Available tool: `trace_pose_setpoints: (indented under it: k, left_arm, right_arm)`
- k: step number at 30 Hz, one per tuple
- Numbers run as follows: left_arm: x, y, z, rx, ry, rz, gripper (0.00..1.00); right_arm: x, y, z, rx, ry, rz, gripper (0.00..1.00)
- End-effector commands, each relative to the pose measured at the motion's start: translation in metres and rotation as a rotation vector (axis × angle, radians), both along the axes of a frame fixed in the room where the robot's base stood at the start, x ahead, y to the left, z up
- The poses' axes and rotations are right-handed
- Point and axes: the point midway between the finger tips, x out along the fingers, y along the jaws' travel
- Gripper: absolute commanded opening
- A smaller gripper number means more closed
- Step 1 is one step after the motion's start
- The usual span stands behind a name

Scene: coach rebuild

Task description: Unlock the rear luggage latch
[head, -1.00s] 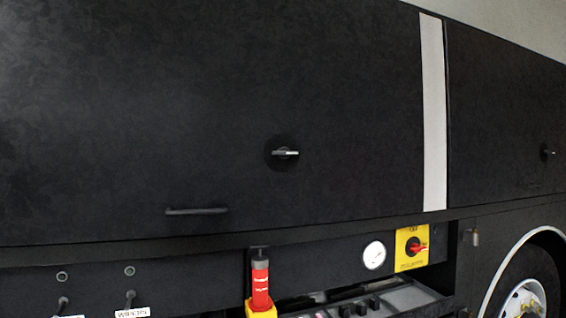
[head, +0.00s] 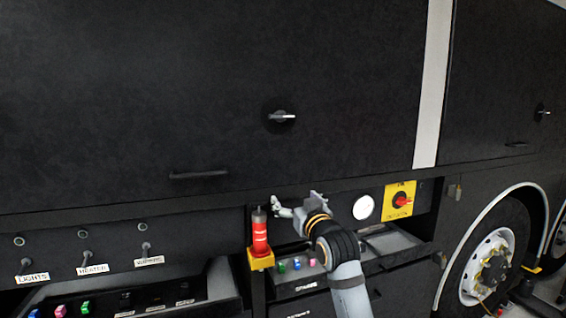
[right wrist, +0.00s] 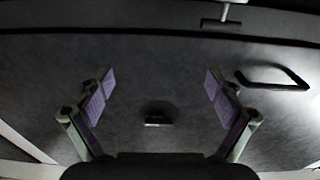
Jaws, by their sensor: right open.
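A luggage latch (head: 281,117), a round dark base with a small silver handle lying about level, sits on the large black panel. A second latch (head: 541,112) is on the panel at the far right; I cannot tell which is the rear one. My right gripper (head: 296,206) is in front of the body, below the first latch and apart from it. In the right wrist view the right gripper (right wrist: 158,88) has its fingers wide apart with nothing between them. A latch (right wrist: 158,120) shows beyond it, low in that picture. My left gripper is not in view.
A dark grab handle (head: 199,174) juts from the panel, left of the latch. Below are a red and yellow grip (head: 260,240), a white gauge (head: 363,207), a red rotary switch (head: 401,199) and labelled levers. A wheel (head: 492,265) is at right. The panel face is otherwise clear.

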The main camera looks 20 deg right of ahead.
Motion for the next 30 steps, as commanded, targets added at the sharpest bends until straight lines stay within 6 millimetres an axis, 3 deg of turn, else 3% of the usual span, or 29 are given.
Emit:
trace_pose_setpoints:
  k: [1, 3, 7, 14, 24, 30]
  left_arm:
    - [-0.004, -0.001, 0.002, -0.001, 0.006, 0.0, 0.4]
    - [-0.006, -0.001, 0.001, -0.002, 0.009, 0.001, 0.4]
    - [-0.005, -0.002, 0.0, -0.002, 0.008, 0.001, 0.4]
    - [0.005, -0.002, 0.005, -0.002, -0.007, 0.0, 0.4]
    - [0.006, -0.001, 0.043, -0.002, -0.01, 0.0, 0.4]
    - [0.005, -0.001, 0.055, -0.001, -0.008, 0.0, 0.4]
  right_arm:
    - [-0.005, 0.002, 0.052, 0.005, -0.093, 0.006, 0.93]
    - [-0.006, 0.003, 0.103, 0.014, -0.198, 0.012, 0.93]
    - [-0.01, 0.003, 0.154, 0.024, -0.308, 0.018, 0.93]
    - [-0.006, 0.003, 0.169, 0.026, -0.331, 0.02, 0.93]
    - [0.055, 0.006, 0.198, 0.027, -0.328, 0.02, 0.93]
    - [0.08, 0.006, 0.205, 0.026, -0.329, 0.02, 0.93]
